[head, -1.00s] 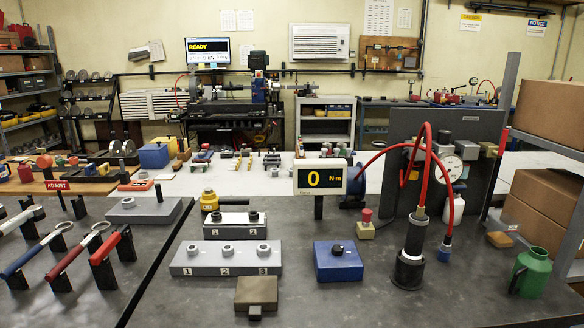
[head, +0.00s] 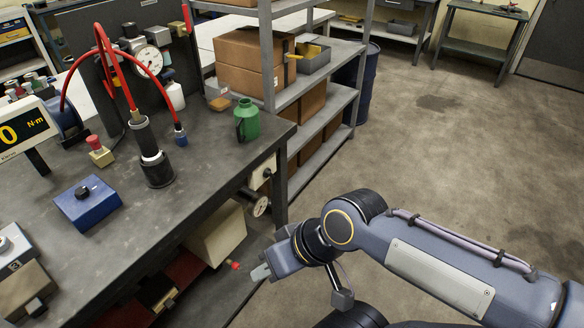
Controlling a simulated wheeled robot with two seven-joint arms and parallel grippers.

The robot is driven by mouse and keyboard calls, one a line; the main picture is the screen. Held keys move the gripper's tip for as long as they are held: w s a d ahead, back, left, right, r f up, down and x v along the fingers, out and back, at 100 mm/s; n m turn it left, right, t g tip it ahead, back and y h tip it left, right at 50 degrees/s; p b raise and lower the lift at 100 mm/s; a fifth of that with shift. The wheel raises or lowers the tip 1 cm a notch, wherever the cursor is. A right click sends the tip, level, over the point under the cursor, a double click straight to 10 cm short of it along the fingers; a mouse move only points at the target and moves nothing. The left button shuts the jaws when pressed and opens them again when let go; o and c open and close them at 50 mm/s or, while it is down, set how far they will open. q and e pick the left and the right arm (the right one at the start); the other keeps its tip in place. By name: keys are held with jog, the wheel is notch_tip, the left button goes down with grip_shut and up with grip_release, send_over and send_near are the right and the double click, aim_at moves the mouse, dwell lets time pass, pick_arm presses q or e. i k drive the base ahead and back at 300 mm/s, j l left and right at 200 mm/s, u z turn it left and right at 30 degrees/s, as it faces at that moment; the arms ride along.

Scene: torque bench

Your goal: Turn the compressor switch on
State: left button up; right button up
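A small cream box with a dark knob (head: 262,172) is mounted at the right end of the bench, just below its top. It may be the compressor switch, but I cannot read its setting. A round gauge (head: 261,207) hangs below it, and a cream tank-like body (head: 216,236) sits under the bench. My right gripper (head: 262,272) is low beside the bench's right end, below the box and gauge and apart from them. Its fingers point left and are seen edge-on, so their opening is unclear. My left gripper is out of view.
The bench top (head: 205,160) carries a blue box (head: 87,203), a black cylinder (head: 157,170) with a red hose and a green jug (head: 247,120). A small red knob (head: 235,266) is near my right fingertips. A shelf rack (head: 318,110) stands behind; the floor at right is clear.

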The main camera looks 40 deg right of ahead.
aim_at(268, 173)
jog(key=z, duration=1.25)
